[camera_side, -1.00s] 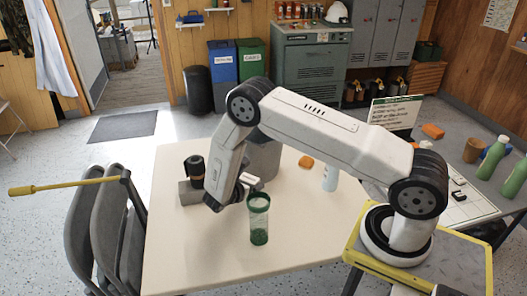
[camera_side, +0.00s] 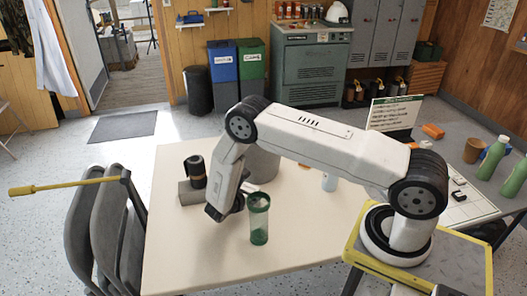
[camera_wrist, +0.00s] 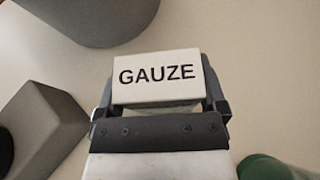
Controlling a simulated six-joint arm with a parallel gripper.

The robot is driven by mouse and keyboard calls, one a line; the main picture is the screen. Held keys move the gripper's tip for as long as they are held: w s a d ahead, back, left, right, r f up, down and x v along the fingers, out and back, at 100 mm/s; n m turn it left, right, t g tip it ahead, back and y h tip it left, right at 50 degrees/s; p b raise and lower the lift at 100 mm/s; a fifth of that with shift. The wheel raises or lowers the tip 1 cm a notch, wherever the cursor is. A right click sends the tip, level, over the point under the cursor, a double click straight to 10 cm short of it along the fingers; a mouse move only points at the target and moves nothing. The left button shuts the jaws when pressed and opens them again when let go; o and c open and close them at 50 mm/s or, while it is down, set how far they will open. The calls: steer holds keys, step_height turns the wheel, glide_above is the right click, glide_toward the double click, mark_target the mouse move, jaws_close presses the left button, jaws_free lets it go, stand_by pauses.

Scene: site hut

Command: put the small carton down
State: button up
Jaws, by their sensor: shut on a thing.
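The small carton (camera_wrist: 157,76) is a pale box with GAUZE printed in dark letters. In the wrist view it sits between the two dark fingers of my gripper (camera_wrist: 160,106), which is shut on it. In the side view my gripper (camera_side: 222,213) points down low over the left part of the cream table (camera_side: 190,255). The carton is hidden there behind my wrist, and I cannot tell whether it touches the table.
The front left of the table is clear.

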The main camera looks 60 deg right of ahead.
steer(key=shift+f, duration=0.1)
steer(key=o, duration=0.9)
steer(key=v, duration=1.2)
